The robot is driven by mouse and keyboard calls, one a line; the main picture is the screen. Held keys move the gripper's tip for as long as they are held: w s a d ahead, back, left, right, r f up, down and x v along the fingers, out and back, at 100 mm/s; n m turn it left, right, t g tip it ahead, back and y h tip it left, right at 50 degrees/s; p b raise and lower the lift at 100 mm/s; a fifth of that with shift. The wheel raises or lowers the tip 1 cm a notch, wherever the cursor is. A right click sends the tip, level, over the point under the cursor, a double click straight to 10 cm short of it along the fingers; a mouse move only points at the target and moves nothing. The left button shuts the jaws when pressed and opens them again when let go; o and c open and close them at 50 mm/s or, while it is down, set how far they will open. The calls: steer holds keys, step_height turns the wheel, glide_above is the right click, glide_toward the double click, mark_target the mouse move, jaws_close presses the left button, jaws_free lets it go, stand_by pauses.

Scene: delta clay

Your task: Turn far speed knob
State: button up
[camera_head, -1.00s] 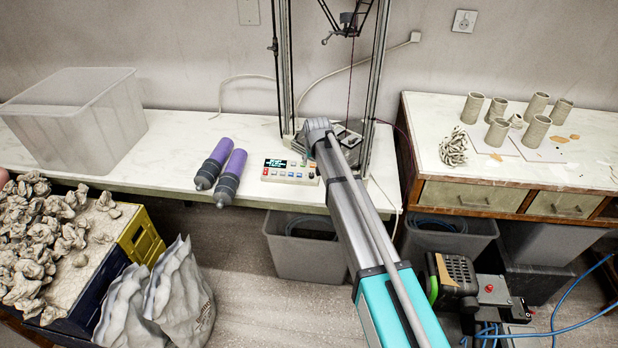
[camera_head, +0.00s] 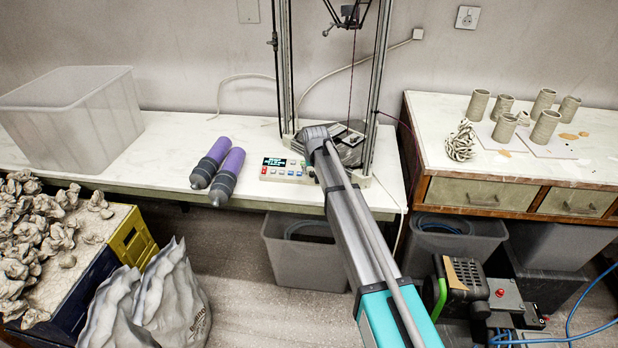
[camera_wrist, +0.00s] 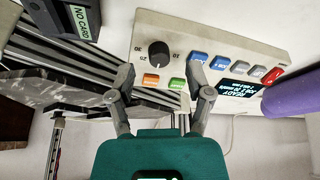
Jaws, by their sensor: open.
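A white control box (camera_head: 287,170) sits near the front edge of the white bench in the head view. In the wrist view the box (camera_wrist: 222,42) carries one round black knob (camera_wrist: 159,55) with a white mark and printed numbers around it. My gripper (camera_wrist: 161,80) is open and empty. Its two fingers are spread to either side of the knob in the picture, with the fingertips just below its level. I cannot tell the height gap, and no contact shows. In the head view my arm hides the gripper and the knob.
Blue, grey, red, orange and green buttons (camera_wrist: 197,58) and a lit display (camera_wrist: 237,92) surround the knob. Purple cylinders (camera_head: 228,165) lie left of the box. Metal frame posts (camera_head: 376,90) rise behind. A clear bin (camera_head: 72,112) stands at the bench's left.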

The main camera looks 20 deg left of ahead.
mark_target(312, 174)
steer(key=shift+b+x, duration=0.9)
steer(key=shift+x, duration=0.4)
